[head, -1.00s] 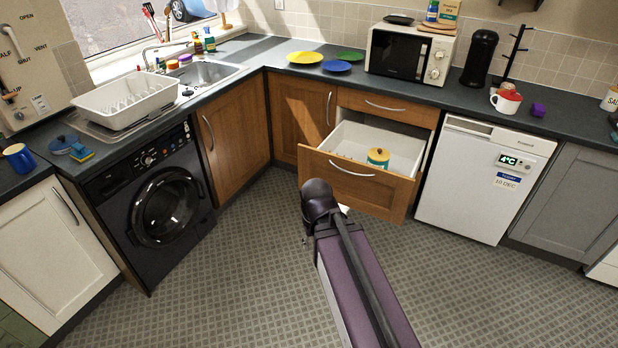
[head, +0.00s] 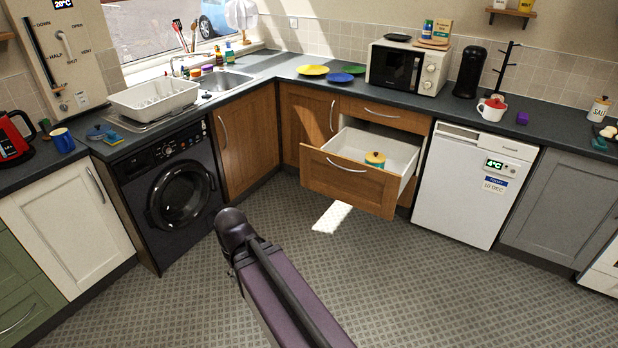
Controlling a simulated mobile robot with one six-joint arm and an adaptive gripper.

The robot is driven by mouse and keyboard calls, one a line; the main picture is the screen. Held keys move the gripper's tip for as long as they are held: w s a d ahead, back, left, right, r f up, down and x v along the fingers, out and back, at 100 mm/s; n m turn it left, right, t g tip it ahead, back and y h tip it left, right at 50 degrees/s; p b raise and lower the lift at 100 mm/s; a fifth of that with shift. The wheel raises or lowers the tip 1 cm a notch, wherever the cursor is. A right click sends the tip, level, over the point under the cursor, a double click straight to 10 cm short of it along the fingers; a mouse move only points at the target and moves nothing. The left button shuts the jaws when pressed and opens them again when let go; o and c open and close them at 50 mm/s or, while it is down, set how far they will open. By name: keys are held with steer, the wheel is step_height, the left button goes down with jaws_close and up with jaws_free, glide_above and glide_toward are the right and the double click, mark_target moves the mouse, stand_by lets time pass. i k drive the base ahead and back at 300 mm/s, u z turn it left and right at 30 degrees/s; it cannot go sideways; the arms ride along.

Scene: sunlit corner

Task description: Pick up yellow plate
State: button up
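The yellow plate (head: 312,70) lies flat on the dark worktop in the corner, left of the microwave. A blue plate (head: 340,77) lies just in front of it to the right, and a green plate (head: 354,69) lies to its right. My arm reaches up from the bottom of the head view, over the floor, well short of the worktop and the plate. My gripper's fingers are not visible; the arm's dark elbow or end hides whatever lies beyond it.
An open drawer (head: 350,179) with a yellow pot (head: 375,159) inside juts out below the plates. A white cloth or mat (head: 332,217) lies on the floor before it. The microwave (head: 407,67) stands right of the plates, the sink (head: 222,80) left.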

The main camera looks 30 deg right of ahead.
mark_target(310, 71)
steer(key=k, duration=0.35)
steer(key=u, duration=0.15)
steer(key=i, duration=0.95)
steer(key=z, duration=0.5)
steer(key=i, duration=0.9)
steer(key=z, duration=0.9)
steer(key=i, duration=1.3)
steer(key=z, duration=0.45)
